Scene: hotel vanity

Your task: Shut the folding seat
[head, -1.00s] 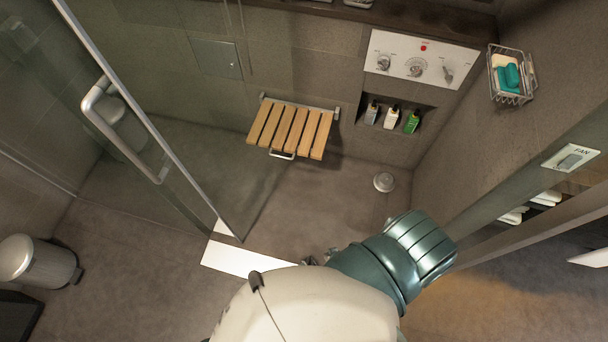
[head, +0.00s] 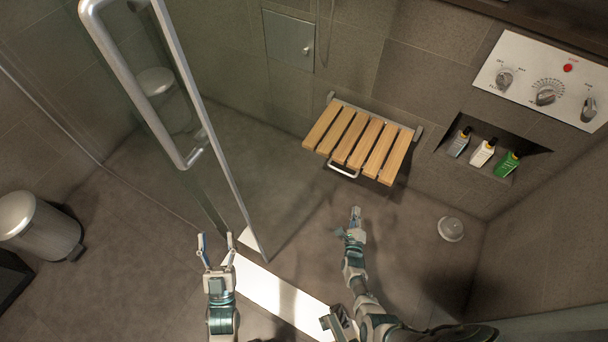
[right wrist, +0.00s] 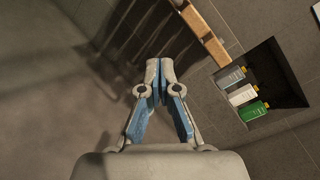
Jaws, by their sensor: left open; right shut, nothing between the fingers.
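The folding seat (head: 358,142) has light wooden slats on a metal wall bracket. It is folded down, sticking out from the back wall, with a metal handle (head: 342,172) at its front edge. Part of the seat (right wrist: 207,36) shows at the top of the right wrist view. My right gripper (head: 355,214) is shut and empty, in front of and below the seat in the picture, apart from it. Its closed fingers (right wrist: 160,68) show in the right wrist view. My left gripper (head: 215,240) is open and empty, near the lower end of the glass door.
A glass door (head: 190,120) with a large metal handle (head: 135,100) stands open on the left. A wall niche (head: 520,150) holds several bottles right of the seat. A control panel (head: 540,80) is above it. A bin (head: 40,228) stands far left. The floor before the seat is clear.

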